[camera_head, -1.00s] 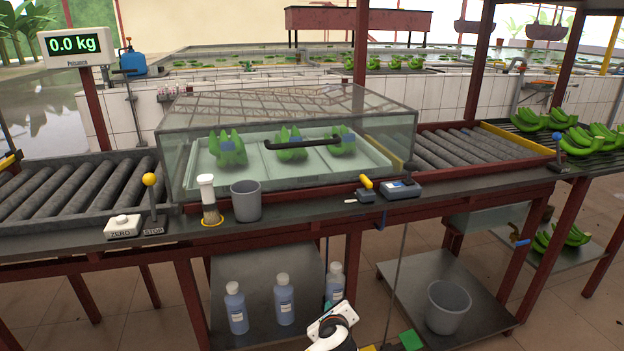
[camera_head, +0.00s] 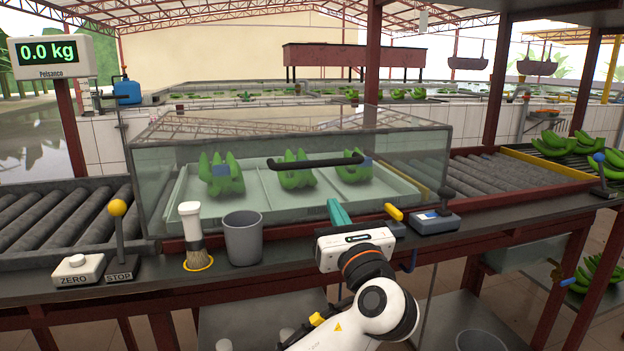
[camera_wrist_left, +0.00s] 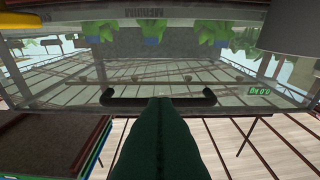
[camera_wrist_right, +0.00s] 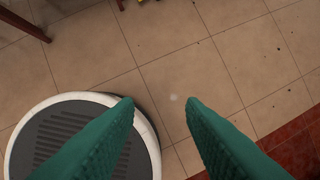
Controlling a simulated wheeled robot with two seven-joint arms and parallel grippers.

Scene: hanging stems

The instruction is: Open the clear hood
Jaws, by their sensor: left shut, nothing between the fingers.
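The clear hood (camera_head: 415,150) is a glass box, down over a pale tray (camera_head: 262,200) with several green banana clusters. Its black bar handle (camera_head: 315,162) runs across the front panel; it also shows in the left wrist view (camera_wrist_left: 124,101). My left gripper (camera_head: 335,204) is shut and empty, in front of the hood and below the handle's right part. In the left wrist view its teal fingertips (camera_wrist_left: 160,100) overlap the middle of the handle; I cannot tell if they touch. My right gripper (camera_wrist_right: 160,102) is open and empty above the tiled floor; it is outside the head view.
A white-handled brush (camera_head: 192,232), a grey cup (camera_head: 243,238) and a blue-grey device with a black knob (camera_head: 434,221) stand along the front ledge. A yellow-knobbed lever (camera_head: 118,208) and a zero button (camera_head: 78,268) are at left. Roller conveyors (camera_head: 492,176) flank the hood.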

